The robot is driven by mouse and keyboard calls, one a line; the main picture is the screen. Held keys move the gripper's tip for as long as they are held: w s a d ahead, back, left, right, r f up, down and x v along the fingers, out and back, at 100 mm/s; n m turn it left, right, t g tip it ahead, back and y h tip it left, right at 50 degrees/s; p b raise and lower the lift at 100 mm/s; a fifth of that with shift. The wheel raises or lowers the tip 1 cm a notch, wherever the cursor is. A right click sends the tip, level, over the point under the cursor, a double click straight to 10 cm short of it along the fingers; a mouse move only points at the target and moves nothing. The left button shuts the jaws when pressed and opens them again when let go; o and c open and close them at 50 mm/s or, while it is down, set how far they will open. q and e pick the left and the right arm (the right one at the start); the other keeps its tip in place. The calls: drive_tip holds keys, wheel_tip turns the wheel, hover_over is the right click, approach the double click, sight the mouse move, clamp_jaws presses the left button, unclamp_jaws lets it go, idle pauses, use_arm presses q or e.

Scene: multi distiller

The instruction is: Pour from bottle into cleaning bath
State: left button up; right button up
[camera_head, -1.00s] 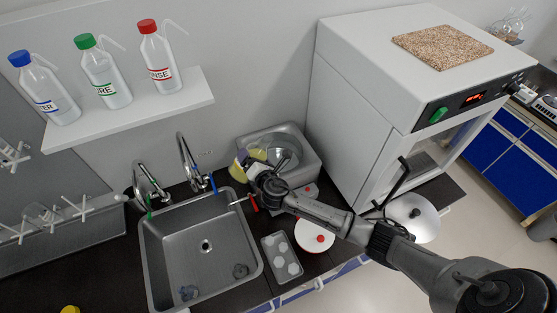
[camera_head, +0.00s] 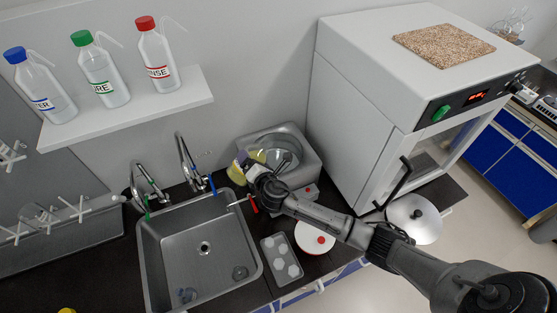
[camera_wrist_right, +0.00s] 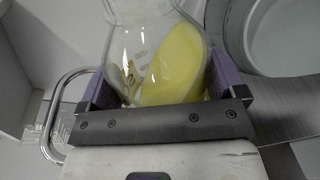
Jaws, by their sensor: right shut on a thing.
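The bottle (camera_wrist_right: 160,55) is clear glass with a rounded body and yellow liquid. In the right wrist view it lies between the purple fingers of my right gripper (camera_wrist_right: 160,88), which is shut on it. The liquid surface slants across the glass, so the bottle is tilted relative to that camera. In the head view the bottle (camera_head: 258,156) shows only partly, behind my right gripper (camera_head: 247,170). The cleaning bath (camera_head: 308,163) is a grey metal box with a round basin, just right of the bottle. Its basin (camera_wrist_right: 290,40) also shows upper right in the wrist view. My left gripper is not in view.
A sink (camera_head: 180,255) with two taps lies left of the bath. A tray (camera_head: 281,259) and a white lid (camera_head: 313,240) lie in front. A large white oven (camera_head: 365,100) stands to the right. Labelled wash bottles stand on a wall shelf (camera_head: 130,118).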

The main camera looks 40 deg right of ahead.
drive_tip(key=shift+w+a+f+b, duration=0.1)
drive_tip(key=shift+f+b, duration=0.05)
drive_tip(key=shift+b, duration=0.15)
drive_tip(key=shift+r+m, duration=0.2)
drive_tip(key=shift+m, duration=0.1)
drive_tip(key=shift+a+r+m, duration=0.1)
drive_tip(key=shift+r+m, duration=0.1)
drive_tip(key=shift+m, duration=0.1)
idle(0.4)
drive_tip(key=shift+r, duration=0.2)
idle(0.4)
drive_tip(key=shift+a+r+m, duration=0.1)
drive_tip(key=shift+r+m, duration=0.05)
drive_tip(key=shift+m, duration=0.15)
drive_tip(key=shift+y, duration=0.3)
drive_tip(key=shift+m+b, duration=0.3)
drive_tip(key=shift+m, duration=0.2)
idle(0.3)
drive_tip(key=shift+a, duration=0.1)
idle(0.6)
drive_tip(key=shift+d+m, duration=0.25)
drive_tip(key=shift+m, duration=0.25)
